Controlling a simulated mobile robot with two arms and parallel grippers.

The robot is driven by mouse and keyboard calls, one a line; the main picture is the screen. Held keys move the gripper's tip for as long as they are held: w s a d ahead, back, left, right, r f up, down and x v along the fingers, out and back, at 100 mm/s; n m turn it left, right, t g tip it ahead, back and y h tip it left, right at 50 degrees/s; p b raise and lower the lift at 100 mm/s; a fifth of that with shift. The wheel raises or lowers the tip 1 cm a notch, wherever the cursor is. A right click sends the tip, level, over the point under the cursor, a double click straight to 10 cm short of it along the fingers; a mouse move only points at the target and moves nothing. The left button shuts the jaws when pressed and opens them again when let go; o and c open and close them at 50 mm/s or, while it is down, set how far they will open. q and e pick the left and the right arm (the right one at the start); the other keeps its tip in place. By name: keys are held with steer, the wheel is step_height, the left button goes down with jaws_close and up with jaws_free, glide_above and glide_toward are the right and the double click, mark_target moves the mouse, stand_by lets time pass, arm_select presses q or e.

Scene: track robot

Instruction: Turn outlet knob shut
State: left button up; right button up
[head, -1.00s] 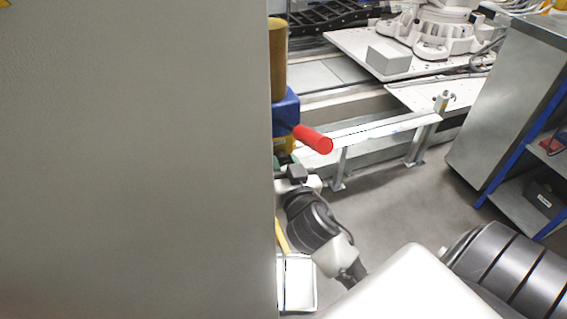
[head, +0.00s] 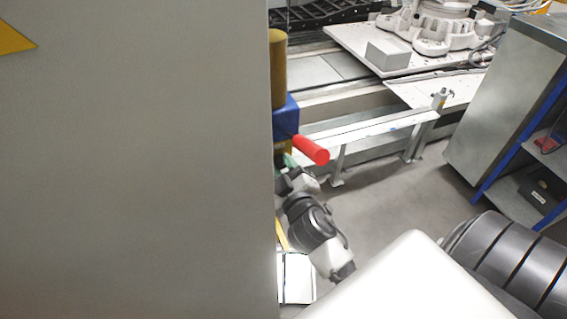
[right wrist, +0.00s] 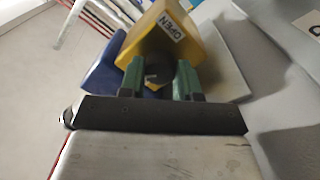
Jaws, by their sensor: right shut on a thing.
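My right gripper (right wrist: 160,80) fills the middle of the right wrist view, its two green fingers on either side of a small dark knob (right wrist: 158,73). It is shut on this knob. The knob sits in front of a yellow body (right wrist: 165,37) with a label reading OPEN. A blue part (right wrist: 100,72) lies to the left of the yellow body. In the head view the gripper (head: 286,161) shows partly, just below a blue block (head: 286,117) with a red handle (head: 311,149); the grey panel's edge hides the knob there. My left gripper is out of view.
A large grey panel (head: 135,165) blocks the left half of the head view. A yellow-brown cylinder (head: 278,68) stands above the blue block. A metal rail bench (head: 375,132) is behind, and a shelf cabinet (head: 500,100) stands right. Grey floor between them is clear.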

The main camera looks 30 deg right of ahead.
steer(key=n+p, duration=0.1)
steer(key=n, duration=0.2)
steer(key=shift+n, duration=0.4)
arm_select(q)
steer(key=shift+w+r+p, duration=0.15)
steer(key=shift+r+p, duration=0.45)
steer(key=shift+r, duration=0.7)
arm_select(e)
steer(key=shift+n, duration=2)
steer(key=shift+y, duration=0.3)
steer(key=o, duration=0.9)
steer(key=shift+o, duration=0.2)
arm_select(q)
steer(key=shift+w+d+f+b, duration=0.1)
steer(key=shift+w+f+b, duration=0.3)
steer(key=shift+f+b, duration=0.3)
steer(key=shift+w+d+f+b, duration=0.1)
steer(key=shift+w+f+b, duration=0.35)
steer(key=shift+b, duration=0.4)
arm_select(e)
steer(key=v, duration=1.1)
steer(key=shift+w+f, duration=0.1)
